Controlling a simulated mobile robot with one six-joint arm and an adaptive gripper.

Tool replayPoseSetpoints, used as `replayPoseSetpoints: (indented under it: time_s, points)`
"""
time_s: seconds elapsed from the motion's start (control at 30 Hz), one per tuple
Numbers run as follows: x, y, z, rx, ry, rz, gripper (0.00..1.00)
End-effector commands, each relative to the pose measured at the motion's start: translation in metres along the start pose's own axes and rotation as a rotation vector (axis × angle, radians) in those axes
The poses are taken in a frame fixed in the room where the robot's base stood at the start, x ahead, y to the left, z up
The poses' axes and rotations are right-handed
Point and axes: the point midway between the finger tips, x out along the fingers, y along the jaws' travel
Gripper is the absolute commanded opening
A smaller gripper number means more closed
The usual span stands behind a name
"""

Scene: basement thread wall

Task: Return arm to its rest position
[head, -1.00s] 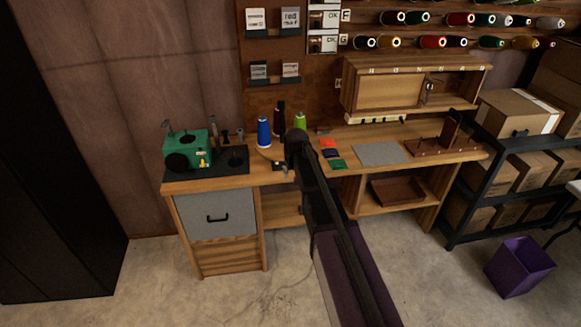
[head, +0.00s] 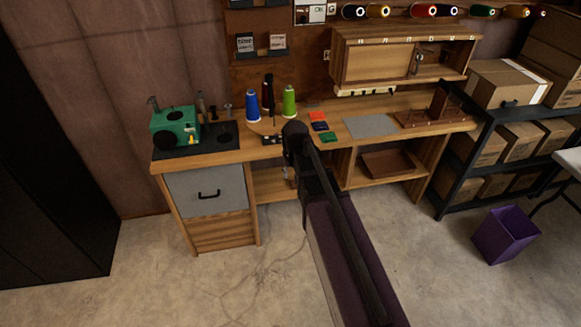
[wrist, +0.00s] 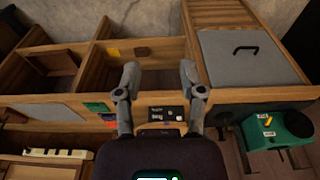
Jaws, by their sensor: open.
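My arm (head: 330,215) reaches from the bottom of the head view toward the front edge of the workbench (head: 225,157). Its far end is dark and mostly hides my gripper there. In the wrist view my gripper (wrist: 160,80) has its two grey fingers spread apart, with nothing between them. The bench shows upside down behind the fingers in that view. I cannot tell the exact gap between the fingers and the bench edge.
Blue (head: 252,104) and green (head: 289,102) thread cones stand on the bench near my arm's end. A green machine (head: 175,127) is at left. Shelving with boxes (head: 508,82) and a purple bin (head: 505,235) are at right. The front floor is clear.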

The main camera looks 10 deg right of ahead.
Motion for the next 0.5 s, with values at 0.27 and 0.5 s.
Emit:
replayPoseSetpoints:
  time_s: [0.27, 0.5]
  points:
    - [-0.0005, 0.0004, 0.0054, 0.000, -0.006, 0.000, 0.51]
    - [-0.0007, 0.0004, 0.0066, 0.000, -0.006, 0.000, 0.51]
